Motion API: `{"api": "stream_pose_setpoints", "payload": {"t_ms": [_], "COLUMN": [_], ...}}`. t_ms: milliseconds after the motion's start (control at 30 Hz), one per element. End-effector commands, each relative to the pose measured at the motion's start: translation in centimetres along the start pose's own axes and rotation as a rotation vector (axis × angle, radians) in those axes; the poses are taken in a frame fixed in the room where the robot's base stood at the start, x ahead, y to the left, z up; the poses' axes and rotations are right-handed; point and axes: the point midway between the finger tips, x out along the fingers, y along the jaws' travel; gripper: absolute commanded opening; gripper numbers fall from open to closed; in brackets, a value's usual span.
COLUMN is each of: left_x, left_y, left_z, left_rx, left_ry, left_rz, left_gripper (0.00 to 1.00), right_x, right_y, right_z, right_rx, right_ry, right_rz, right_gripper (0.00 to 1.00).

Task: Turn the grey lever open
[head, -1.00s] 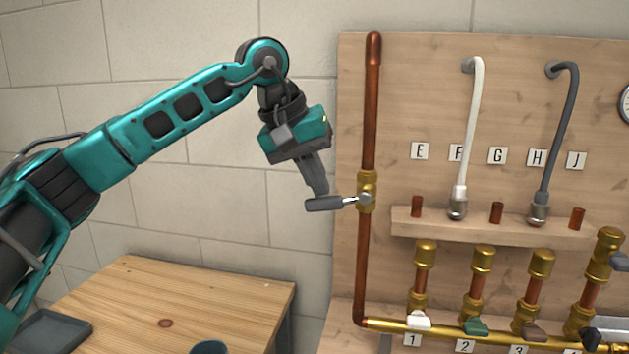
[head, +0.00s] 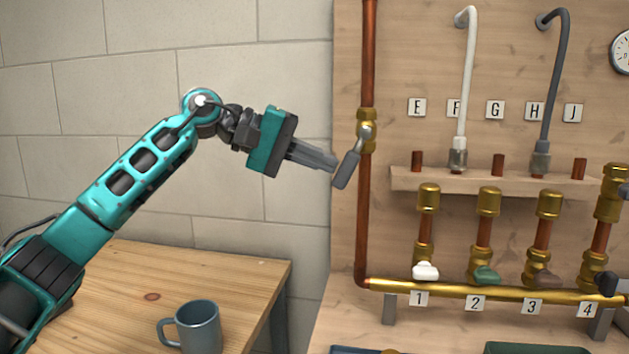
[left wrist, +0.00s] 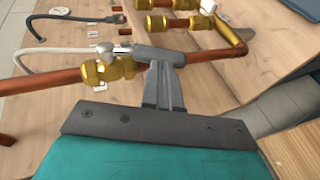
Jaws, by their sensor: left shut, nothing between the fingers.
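The grey lever (head: 347,168) sits on a brass valve (head: 367,130) in the upright copper pipe at the board's left edge. Its handle points down and slightly left from the pivot, close to the line of the pipe. My left gripper (head: 334,165) is shut and empty. Its fingertips are at the lever's left side and appear to touch it. In the left wrist view the shut fingers (left wrist: 164,72) end against the lever (left wrist: 152,52), hiding part of the pipe behind them. My right gripper is in neither view.
A white hose (head: 467,80) and a dark grey hose (head: 558,80) hang on the board. Several coloured valve handles line the lower brass pipe (head: 450,290). A blue-grey mug (head: 198,326) stands on the wooden table (head: 120,300). The space left of the pipe is open.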

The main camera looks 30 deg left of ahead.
Motion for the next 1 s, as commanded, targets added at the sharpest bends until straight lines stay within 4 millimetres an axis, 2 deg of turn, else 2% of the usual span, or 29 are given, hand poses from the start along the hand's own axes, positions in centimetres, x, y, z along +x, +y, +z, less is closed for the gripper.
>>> {"api": "stream_pose_setpoints", "payload": {"t_ms": [33,200,600,1000], "left_x": [0.7,1.6,2.9,3.2], "left_y": [-1.2,-1.3,-1.2,-1.3], "left_z": [0.2,0.5,0.9,1.0], "left_rx": [-0.014,-0.055,-0.05,-0.05], "left_ry": [-0.002,-0.003,-0.002,-0.002], "left_rz": [0.043,0.178,0.171,0.168], "left_gripper": [0.0,0.0,0.0,0.0], "right_x": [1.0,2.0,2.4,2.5], "right_y": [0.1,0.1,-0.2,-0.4], "right_z": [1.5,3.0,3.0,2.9], "right_rx": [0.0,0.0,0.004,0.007], "right_ry": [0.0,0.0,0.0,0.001], "right_rz": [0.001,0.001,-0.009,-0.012], "right_gripper": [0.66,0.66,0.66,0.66]}}
